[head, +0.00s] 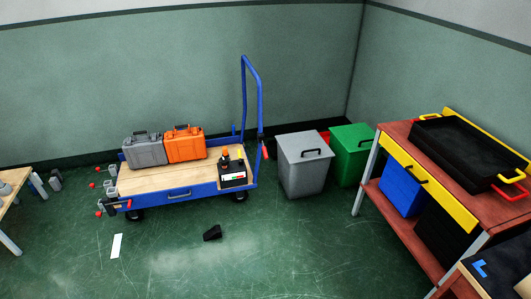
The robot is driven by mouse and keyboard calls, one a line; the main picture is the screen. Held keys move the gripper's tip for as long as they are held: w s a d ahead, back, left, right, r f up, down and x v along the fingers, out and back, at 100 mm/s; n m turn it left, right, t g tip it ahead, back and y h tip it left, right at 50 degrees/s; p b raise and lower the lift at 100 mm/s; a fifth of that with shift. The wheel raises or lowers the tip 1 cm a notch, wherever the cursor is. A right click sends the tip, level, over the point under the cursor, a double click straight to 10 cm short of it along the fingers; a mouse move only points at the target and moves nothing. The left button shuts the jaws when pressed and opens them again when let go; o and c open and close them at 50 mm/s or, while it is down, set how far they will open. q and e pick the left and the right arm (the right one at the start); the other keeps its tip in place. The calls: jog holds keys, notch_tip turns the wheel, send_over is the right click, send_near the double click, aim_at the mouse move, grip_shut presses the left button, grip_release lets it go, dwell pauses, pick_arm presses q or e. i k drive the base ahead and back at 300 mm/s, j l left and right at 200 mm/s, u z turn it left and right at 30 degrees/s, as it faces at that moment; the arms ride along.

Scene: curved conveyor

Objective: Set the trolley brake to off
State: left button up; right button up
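The trolley (140,182) stands against the back wall at left of centre. It has a pale wooden deck, a blue frame, dark wheels and a tall blue push handle (244,90) at its right end. A small black unit (232,183) with a white, green and red panel sits at the deck's right front corner. A red lever-like part (265,152) shows beside the handle's lower post. I cannot tell which part is the brake or how it is set. Neither of my grippers is in view.
Grey (143,150) and orange (185,145) cases stand on the deck. Grey (304,170) and green (350,160) bins stand right of the trolley. A red workbench (395,133) holds a black tray (465,150). A black wedge (212,233) and white strip (116,246) lie on otherwise open floor.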

aim_at(266, 154)
jog(key=i+j+z, duration=0.15)
jog(key=i, duration=0.35)
jog(key=i+j+z, duration=0.15)
jog(key=i, duration=0.3)
jog(key=i+j+z, duration=0.15)
jog(key=i, duration=0.35)
